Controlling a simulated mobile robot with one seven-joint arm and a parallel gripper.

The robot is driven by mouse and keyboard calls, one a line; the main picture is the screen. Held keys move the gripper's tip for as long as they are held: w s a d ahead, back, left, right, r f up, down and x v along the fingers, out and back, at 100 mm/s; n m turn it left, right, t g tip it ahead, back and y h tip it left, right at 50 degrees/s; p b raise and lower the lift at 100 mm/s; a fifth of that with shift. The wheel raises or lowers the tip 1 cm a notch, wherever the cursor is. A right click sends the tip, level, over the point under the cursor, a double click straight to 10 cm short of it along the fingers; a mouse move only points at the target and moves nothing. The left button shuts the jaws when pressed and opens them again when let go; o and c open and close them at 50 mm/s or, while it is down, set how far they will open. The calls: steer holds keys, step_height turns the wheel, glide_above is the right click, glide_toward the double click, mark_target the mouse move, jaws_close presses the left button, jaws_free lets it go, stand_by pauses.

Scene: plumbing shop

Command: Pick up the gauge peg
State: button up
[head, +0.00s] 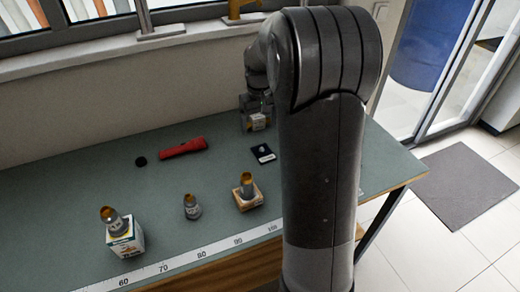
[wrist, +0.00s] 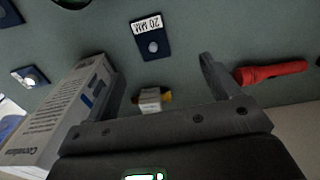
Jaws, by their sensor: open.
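A small peg (wrist: 150,100) with a pale label and a brassy-orange end shows between my fingers in the wrist view; its label is too small to read. In the head view it (head: 258,123) is at the far side of the bench, partly covered by my gripper (head: 254,108). In the wrist view my gripper (wrist: 160,80) is open, with one finger on each side of the peg and gaps between. Similar brass-topped pegs stand nearer the front: one on a white box (head: 113,220), one on the bench (head: 192,207), one on a wooden block (head: 246,187).
A dark card marked 20 MM (wrist: 150,49) bears a small silver piece. A red flashlight (head: 183,148) and a black disc (head: 141,161) lie on the bench. A printed carton (wrist: 72,118) stands close by my left finger in the wrist view. A ruler strip (head: 190,254) runs along the front edge.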

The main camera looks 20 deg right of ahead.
steer(key=w+d+f, duration=0.1)
steer(key=f, duration=0.1)
glide_above(263, 153)
steer(key=f, duration=0.5)
steer(key=shift+w+a+f, duration=0.1)
steer(key=shift+a, duration=0.2)
steer(key=shift+d+f, duration=0.2)
steer(key=shift+f, duration=1.2)
steer(key=shift+d+f, duration=0.15)
steer(key=shift+f, duration=1.2)
steer(key=c, duration=1.3)
